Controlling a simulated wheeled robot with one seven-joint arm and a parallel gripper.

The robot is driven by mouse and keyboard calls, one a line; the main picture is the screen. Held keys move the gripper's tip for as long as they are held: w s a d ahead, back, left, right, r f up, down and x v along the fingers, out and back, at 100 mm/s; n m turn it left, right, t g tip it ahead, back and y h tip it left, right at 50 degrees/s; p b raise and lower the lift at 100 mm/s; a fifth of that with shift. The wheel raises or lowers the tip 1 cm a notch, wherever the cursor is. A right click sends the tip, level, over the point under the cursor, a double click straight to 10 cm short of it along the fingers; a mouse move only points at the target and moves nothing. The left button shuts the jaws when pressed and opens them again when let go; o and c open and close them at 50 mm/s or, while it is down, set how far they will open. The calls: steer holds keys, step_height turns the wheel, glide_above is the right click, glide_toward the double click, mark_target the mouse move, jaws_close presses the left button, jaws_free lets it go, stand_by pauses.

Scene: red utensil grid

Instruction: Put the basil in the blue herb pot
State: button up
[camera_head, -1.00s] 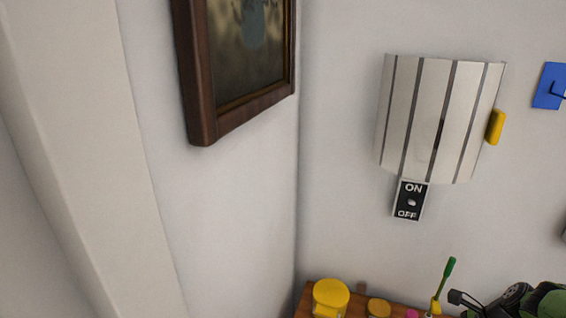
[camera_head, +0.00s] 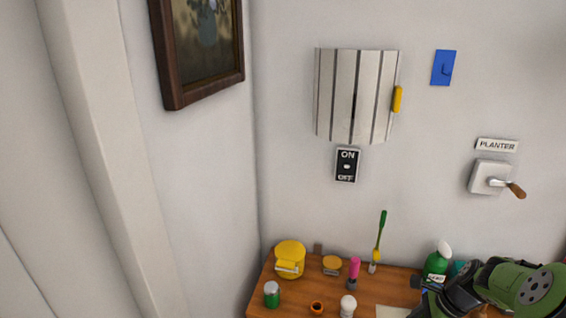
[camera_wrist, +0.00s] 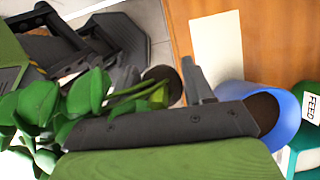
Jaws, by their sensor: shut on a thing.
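The basil (camera_wrist: 92,92) shows in the wrist view as green leaves at the left, with stems running right to a brown root ball near the middle. My gripper (camera_wrist: 160,88) is shut on the basil near its lower end. The blue herb pot (camera_wrist: 288,118) stands right of my gripper in the wrist view, with dark soil inside. The basil is apart from it, and a grey finger link partly covers the pot. In the head view my gripper is at the bottom right, partly cut off, and I cannot make out the basil or the pot there.
A wooden table (camera_head: 385,276) holds a yellow container (camera_head: 290,258), a pink-handled tool (camera_head: 354,270), a green brush (camera_head: 380,235) and a green spray bottle (camera_head: 436,264). A pale sheet (camera_wrist: 217,52) lies on it. A wall lever (camera_head: 492,180) is labelled PLANTER.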

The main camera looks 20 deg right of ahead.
steer(key=w+a+f+n+g+h, duration=0.1)
steer(key=w+a+f+n+g, duration=0.1)
steer(key=a+n, duration=0.6)
steer(key=w+a+f+n+g+h, duration=0.1)
steer(key=w+a+f+n, duration=0.3)
steer(key=a, duration=0.7)
steer(key=w+a+f+n+g+h, duration=0.1)
steer(key=w+a+f+n+g, duration=0.2)
steer(key=w+a+n, duration=0.3)
steer(key=a+n+g, duration=0.1)
steer(key=a+n, duration=0.3)
steer(key=n, duration=0.2)
steer(key=shift+w+a+f+n+h, duration=0.15)
steer(key=shift+w+f+n+h, duration=0.15)
steer(key=shift+n+h, duration=0.1)
